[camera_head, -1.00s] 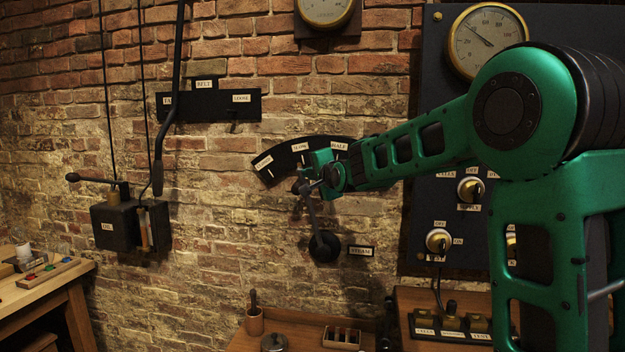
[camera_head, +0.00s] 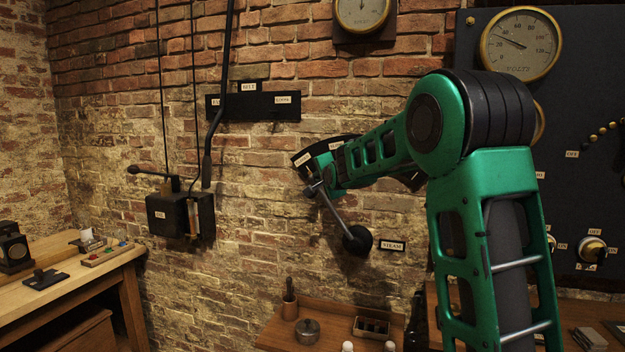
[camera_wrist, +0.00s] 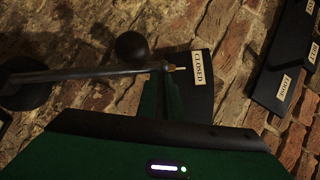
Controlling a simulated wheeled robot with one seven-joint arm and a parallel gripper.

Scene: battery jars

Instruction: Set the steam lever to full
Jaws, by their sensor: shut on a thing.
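The steam lever is a grey rod (camera_head: 334,214) that rises from a round black pivot (camera_head: 357,240) on the brick wall and leans up and left. In the wrist view, the rod (camera_wrist: 95,73) runs across to a small pointer tip beside the CLOSED label (camera_wrist: 198,68). A dark ball knob (camera_wrist: 131,47) stands by the rod. My gripper (camera_head: 316,188) is shut on the lever near its upper end; its fingers (camera_wrist: 160,95) also show in the wrist view. The dark curved scale (camera_head: 303,159) is partly hidden by my arm, and its right-hand marks cannot be seen.
A STEAM label (camera_head: 392,246) is right of the pivot. A black box (camera_head: 168,214) with a handle and the belt plate (camera_head: 253,107) are on the wall to the left. A wooden shelf (camera_head: 275,335) with small items is below. A gauge panel (camera_head: 580,130) stands at the right.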

